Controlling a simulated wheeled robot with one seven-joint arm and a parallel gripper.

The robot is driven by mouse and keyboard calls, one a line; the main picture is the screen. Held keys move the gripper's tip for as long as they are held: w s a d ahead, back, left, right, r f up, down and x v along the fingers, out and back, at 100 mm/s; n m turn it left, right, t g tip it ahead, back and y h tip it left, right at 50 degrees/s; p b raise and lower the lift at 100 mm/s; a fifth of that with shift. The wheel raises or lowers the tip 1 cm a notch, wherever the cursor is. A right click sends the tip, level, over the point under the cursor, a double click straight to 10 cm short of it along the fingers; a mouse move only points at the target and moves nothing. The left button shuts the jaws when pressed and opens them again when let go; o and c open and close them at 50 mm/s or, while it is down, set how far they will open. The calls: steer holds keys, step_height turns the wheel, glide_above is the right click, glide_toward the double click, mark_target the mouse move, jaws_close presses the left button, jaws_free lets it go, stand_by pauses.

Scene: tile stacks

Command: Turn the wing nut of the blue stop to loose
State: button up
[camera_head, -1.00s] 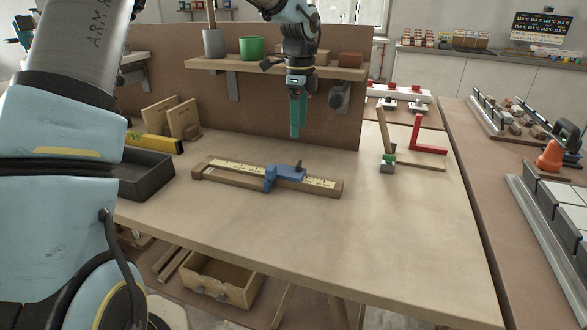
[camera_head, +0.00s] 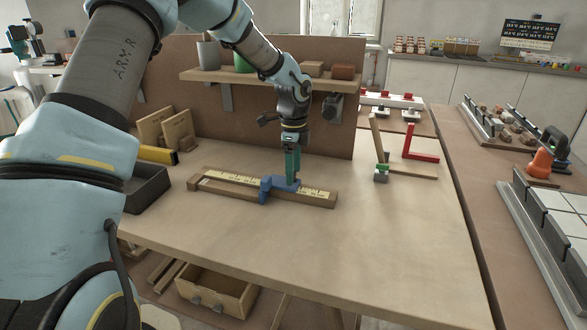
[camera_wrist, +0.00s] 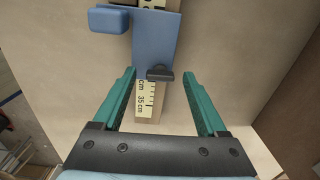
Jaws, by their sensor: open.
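The blue stop (camera_head: 270,186) sits across a wooden rule with a yellow scale (camera_head: 316,193) on the workbench. In the wrist view the blue stop (camera_wrist: 155,40) fills the top middle, and its dark wing nut (camera_wrist: 160,74) lies near its lower edge, with the wings running left to right. My gripper (camera_head: 292,180) points straight down at the right part of the stop. In the wrist view its two teal fingers (camera_wrist: 162,100) are open, one on each side of the rule, apart from the nut. In the head view the nut is hidden by the fingers.
A black tray (camera_head: 147,190) lies left of the rule. A shelf (camera_head: 215,76) on the back board stands behind my arm. The front of the bench is clear.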

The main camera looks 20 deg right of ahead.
jaws_close()
stand_by(0.5)
steer(key=n, duration=0.3)
steer(key=shift+n, duration=0.4)
steer(key=n, duration=0.4)
steer(key=shift+n+b, duration=0.3)
steer(key=n, duration=0.8)
steer(key=shift+n, duration=0.6)
